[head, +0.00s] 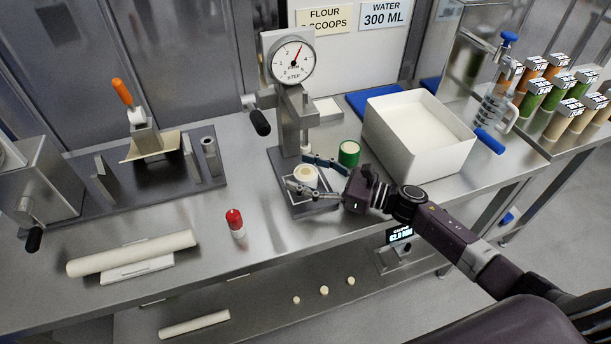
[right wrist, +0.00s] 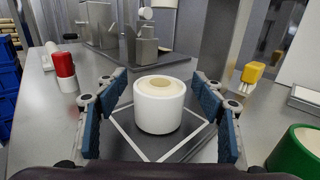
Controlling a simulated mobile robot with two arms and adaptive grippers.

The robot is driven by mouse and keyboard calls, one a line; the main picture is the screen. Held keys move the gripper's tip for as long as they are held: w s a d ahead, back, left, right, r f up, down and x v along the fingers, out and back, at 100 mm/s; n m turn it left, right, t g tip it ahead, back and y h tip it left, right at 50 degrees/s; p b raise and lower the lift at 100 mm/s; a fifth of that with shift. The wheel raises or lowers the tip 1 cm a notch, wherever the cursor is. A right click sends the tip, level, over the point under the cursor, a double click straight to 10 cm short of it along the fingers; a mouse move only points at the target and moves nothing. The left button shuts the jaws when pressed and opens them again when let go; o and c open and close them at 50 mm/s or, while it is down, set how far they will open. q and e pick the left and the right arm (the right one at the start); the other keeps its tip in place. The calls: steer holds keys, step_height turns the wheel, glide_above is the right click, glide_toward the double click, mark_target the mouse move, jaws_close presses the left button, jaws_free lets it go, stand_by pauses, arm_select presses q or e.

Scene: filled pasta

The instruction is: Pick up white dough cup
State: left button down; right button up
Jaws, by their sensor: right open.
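The white dough cup (head: 306,177) stands upright on the square base under the dial press (head: 292,85). In the right wrist view the white dough cup (right wrist: 160,106) has pale dough inside with a round hollow in its top. My right gripper (head: 304,175) is open, with one finger on each side of the cup. In the right wrist view the blue pads of the right gripper (right wrist: 162,118) stand apart from the cup, with a gap on both sides. My left gripper is not in view.
A green cup (head: 349,153) stands just behind my right gripper. A white bin (head: 420,135) is to the right. A red-capped bottle (head: 235,223) and a rolling pin (head: 132,253) are to the left. Bare steel bench lies between the bottle and the press.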

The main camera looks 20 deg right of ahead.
steer(key=c, duration=1.5)
steer(key=shift+r, duration=0.1)
